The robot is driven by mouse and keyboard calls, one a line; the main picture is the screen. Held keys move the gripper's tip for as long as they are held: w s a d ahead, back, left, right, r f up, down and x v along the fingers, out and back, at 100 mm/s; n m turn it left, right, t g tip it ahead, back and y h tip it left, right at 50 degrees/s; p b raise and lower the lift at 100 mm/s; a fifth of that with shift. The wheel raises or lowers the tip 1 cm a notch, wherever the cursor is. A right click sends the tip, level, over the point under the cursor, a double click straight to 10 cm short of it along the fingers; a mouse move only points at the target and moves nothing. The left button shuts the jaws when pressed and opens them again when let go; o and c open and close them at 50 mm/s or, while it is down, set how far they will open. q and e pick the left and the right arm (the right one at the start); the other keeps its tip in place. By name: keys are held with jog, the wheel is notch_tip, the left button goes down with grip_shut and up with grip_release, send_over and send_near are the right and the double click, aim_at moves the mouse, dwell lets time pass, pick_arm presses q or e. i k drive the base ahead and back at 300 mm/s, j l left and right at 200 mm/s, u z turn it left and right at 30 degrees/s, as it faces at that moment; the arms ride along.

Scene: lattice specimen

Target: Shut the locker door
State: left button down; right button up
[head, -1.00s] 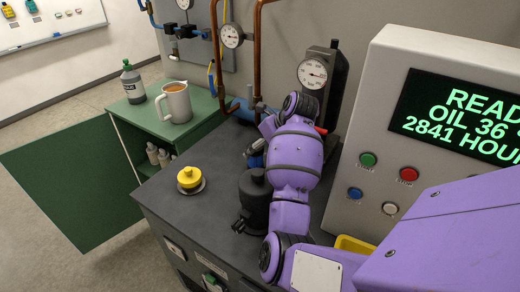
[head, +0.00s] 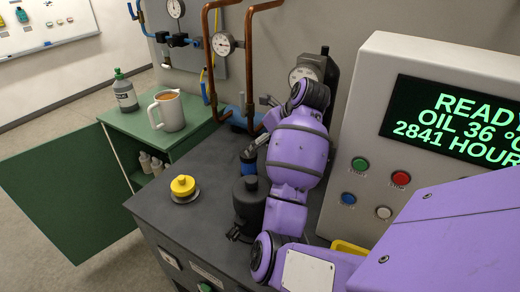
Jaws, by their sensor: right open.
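The green locker (head: 204,108) stands at the left, beyond the dark bench. Its green door (head: 68,190) is swung wide open to the left, and pale bottles (head: 150,163) show inside. My right arm reaches in from the right over the bench. My left gripper is not in view.
A mug (head: 170,110) and a grey bottle (head: 125,92) stand on the locker. Copper pipes (head: 208,80) rise behind. A control panel (head: 365,90) blocks the right. Floor shows left of the door.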

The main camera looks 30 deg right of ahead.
aim_at(73, 186)
jog(key=j, duration=0.2)
jog(key=j+u, duration=0.1)
jog(key=u, duration=0.95)
jog(key=i+j+u, duration=0.2)
jog(key=i, duration=1.1)
jog(key=i+l, duration=0.1)
jog(key=i, duration=3.1)
jog(key=i+z, duration=0.5)
jog(key=i+j+z, duration=0.25)
jog(key=z, duration=2)
jog(key=j, duration=0.1)
